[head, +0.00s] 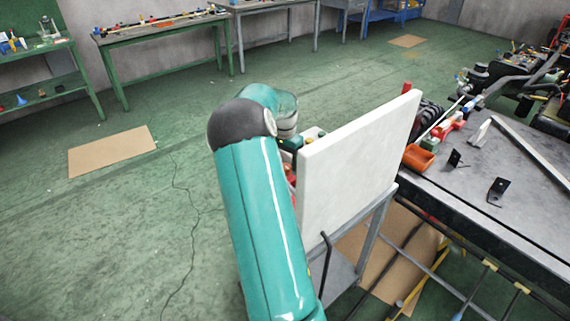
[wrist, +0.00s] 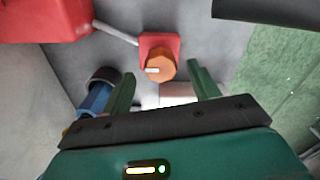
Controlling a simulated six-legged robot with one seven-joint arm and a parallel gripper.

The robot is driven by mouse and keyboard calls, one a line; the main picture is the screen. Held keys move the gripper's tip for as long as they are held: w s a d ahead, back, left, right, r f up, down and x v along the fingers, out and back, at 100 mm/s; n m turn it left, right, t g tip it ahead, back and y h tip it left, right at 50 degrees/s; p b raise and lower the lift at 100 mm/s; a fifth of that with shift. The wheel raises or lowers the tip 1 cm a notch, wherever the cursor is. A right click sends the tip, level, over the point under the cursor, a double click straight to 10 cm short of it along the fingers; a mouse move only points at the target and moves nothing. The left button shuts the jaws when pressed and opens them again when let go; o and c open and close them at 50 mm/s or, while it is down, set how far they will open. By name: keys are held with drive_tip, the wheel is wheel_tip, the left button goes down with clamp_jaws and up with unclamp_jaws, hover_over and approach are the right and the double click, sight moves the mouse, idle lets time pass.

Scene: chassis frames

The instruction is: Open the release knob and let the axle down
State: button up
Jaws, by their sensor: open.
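In the wrist view an orange release knob (wrist: 160,68) with a pale mark on its face sits on a red mount (wrist: 155,42). A thin grey rod runs from the mount to a larger red body (wrist: 45,20) at upper left. My gripper (wrist: 161,71) is open, its two green fingers apart, one to each side of the knob in the picture. I cannot tell how far the fingertips are from it. Nothing is held. In the head view my gripper and the knob are hidden behind my arm and the pale panel. I cannot identify the axle in either view.
A blue cylinder with a dark cap (wrist: 102,75) is close to the left finger. A dark bar (wrist: 265,8) crosses the wrist view's upper right. In the head view a pale upright panel (head: 355,165) stands beside my arm; a workbench (head: 470,205) with brackets is at right.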

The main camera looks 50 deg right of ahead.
wheel_tip(320, 180, down, 2)
drive_tip(key=c, duration=1)
drive_tip(key=shift+o, duration=0.2)
